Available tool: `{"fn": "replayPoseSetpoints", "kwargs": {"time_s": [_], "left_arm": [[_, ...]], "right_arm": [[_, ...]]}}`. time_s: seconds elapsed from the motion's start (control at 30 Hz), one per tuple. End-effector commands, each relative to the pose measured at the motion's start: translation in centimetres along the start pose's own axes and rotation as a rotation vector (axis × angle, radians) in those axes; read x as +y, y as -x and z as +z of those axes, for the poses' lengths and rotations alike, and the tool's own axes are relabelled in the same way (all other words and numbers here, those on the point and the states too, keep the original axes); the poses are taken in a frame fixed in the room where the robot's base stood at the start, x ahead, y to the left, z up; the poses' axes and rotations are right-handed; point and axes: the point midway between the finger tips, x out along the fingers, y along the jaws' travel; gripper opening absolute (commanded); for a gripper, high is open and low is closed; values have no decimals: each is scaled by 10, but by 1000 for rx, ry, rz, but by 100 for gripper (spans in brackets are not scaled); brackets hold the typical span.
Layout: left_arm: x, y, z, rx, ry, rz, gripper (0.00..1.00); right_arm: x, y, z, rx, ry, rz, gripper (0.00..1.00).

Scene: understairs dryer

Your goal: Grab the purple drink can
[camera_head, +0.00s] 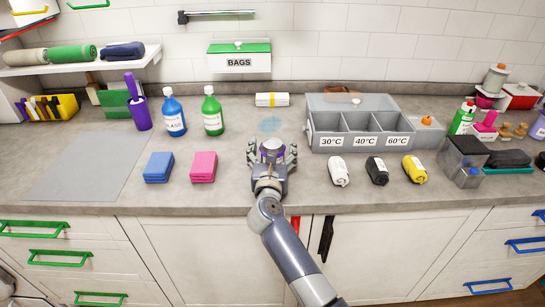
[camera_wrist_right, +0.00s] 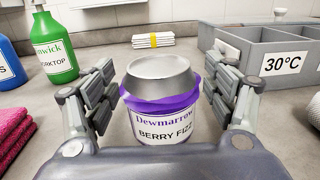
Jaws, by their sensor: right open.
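The purple drink can (camera_wrist_right: 160,115) stands upright on the counter, with a silver top, a purple band and a white label reading "Dewmarrow BERRY FIZZ". In the head view the can (camera_head: 272,147) shows only partly, behind my right gripper's palm. My right gripper (camera_head: 272,153) is open, with one finger on each side of the can. In the right wrist view the gripper (camera_wrist_right: 160,98) shows a gap between the can and the fingers on both sides. The can's lower part is hidden by the palm. My left gripper is not in view.
A grey sorter (camera_head: 360,139) labelled 30°C, 40°C and 60°C stands right of the can. A pink cloth stack (camera_head: 203,167), blue bottle (camera_head: 173,115) and green bottle (camera_head: 212,113) are to the left. A white bundle (camera_head: 272,100) lies behind.

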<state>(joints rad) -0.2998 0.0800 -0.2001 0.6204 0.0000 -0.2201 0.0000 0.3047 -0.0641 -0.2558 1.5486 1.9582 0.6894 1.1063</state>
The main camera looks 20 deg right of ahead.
Motion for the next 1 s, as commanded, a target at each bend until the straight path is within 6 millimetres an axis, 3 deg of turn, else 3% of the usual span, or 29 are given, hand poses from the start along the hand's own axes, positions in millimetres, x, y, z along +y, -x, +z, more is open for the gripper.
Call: {"fn": "replayPoseSetpoints", "kwargs": {"time_s": [0.1, 0.13, 0.3, 0.67, 0.77, 1.0], "left_arm": [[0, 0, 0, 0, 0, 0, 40], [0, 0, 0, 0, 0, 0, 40], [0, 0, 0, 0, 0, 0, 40], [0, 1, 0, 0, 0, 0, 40], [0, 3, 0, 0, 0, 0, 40], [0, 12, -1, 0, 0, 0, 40]], "right_arm": [[0, 0, 0, 0, 0, 0, 78], [0, 0, 0, 0, 0, 0, 73], [0, 0, 0, 0, 0, 0, 36], [0, 1, 3, -1, -1, 0, 36], [1, 1, 14, -3, -3, 0, 36], [1, 1, 62, -4, -5, 0, 36]]}}
